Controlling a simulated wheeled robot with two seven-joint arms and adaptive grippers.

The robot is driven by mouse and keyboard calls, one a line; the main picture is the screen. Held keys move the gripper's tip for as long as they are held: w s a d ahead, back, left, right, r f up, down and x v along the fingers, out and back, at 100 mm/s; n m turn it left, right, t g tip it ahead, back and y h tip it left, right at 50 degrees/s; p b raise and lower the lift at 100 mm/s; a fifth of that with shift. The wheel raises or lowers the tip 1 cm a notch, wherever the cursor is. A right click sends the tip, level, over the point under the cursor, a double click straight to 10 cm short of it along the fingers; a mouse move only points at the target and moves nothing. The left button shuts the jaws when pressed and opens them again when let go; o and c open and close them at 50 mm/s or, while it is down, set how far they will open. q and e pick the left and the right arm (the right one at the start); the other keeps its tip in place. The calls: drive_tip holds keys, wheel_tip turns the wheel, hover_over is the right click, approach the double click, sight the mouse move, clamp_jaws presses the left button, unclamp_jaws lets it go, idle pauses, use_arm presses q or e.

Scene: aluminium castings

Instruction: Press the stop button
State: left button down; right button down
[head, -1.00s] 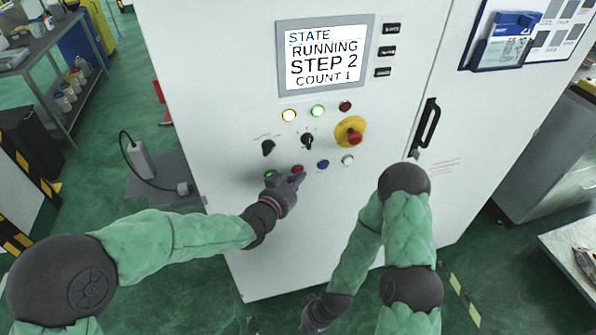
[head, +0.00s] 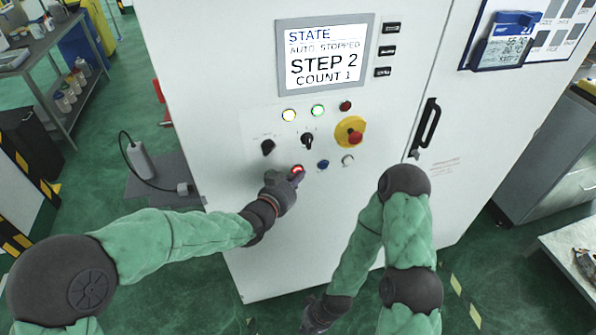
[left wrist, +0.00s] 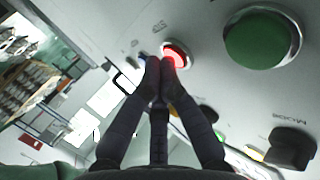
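The red stop button (head: 297,168) on the white cabinet front glows red. It also shows lit in the left wrist view (left wrist: 177,55). My left gripper (head: 293,179) is at this button with its fingertips together and nothing between them. In the left wrist view its fingertips (left wrist: 160,63) overlap the button's edge; I cannot tell whether they touch it. The green button (left wrist: 262,38) beside it looks unlit and is hidden by my gripper in the head view. The screen (head: 325,55) reads AUTO STOPPED, STEP 2, COUNT 1. My right gripper (head: 318,316) hangs low, away from the panel.
A red emergency knob on a yellow base (head: 350,132), black selector switches (head: 307,141), a blue button (head: 323,164) and a white button (head: 348,160) surround the area. A black door handle (head: 427,125) is at right. Yellow and green lamps are lit.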

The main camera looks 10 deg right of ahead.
use_arm(q)
drive_tip(key=shift+s+b, duration=0.3)
drive_tip(key=shift+s, duration=0.5)
drive_tip(key=s, duration=0.5)
drive_tip(key=shift+d+b, duration=0.1)
drive_tip(key=shift+b, duration=0.25)
idle(0.5)
